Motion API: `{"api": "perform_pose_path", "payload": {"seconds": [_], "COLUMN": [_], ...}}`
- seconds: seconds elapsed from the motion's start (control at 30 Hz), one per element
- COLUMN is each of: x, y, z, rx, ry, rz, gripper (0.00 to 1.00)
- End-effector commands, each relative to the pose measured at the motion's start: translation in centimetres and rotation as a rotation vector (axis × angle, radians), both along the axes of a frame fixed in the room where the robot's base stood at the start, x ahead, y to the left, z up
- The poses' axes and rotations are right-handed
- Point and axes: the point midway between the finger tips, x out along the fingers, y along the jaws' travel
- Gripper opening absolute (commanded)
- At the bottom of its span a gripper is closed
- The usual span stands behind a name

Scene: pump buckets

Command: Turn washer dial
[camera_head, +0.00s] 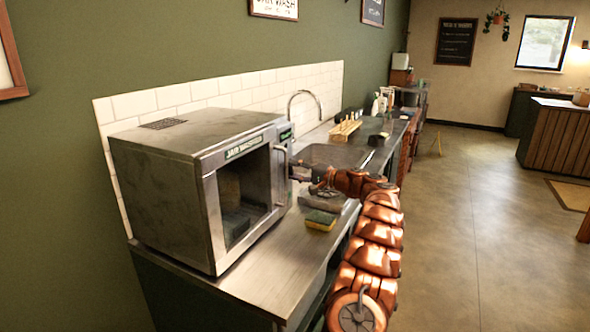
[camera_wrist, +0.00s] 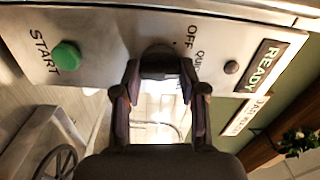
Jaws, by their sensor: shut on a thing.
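The steel jar washer (camera_head: 165,165) stands at the near end of the counter, with a dark open-looking front and a vertical handle. In the wrist view its control panel (camera_wrist: 105,30) fills the top. The dark round dial (camera_wrist: 158,58) sits there beside the words "OFF" and "QUICK". My gripper (camera_wrist: 159,72) is shut on the dial, one fingertip on each side of it. The fingertips partly hide the dial and the lettering around it. In the head view my gripper (camera_head: 298,169) is at the washer's right front side, where the dial cannot be made out.
A green START button (camera_wrist: 66,56) and a READY label (camera_wrist: 262,66) flank the dial. A yellow-green sponge (camera_head: 320,221) lies on the counter (camera_head: 268,275) below my arm. A sink (camera_head: 335,154) with a curved faucet (camera_head: 304,95) is behind.

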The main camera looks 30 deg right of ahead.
Motion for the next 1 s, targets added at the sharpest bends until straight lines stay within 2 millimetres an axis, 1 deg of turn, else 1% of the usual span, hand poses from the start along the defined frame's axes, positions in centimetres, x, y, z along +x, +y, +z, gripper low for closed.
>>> {"api": "perform_pose_path", "payload": {"seconds": [0.3, 0.83, 0.87, 1.0], "x": [0.02, 0.03, 0.03, 0.02], "y": [0.0, 0.0, 0.0, 0.0], "z": [0.07, 0.02, 0.02, 0.0], "rx": [0.095, 0.112, 0.112, 0.111], "ry": [0.056, 0.066, 0.066, 0.066], "rz": [-0.001, -0.001, -0.001, -0.001], "gripper": [0.06, 0.06, 0.44, 0.59]}}
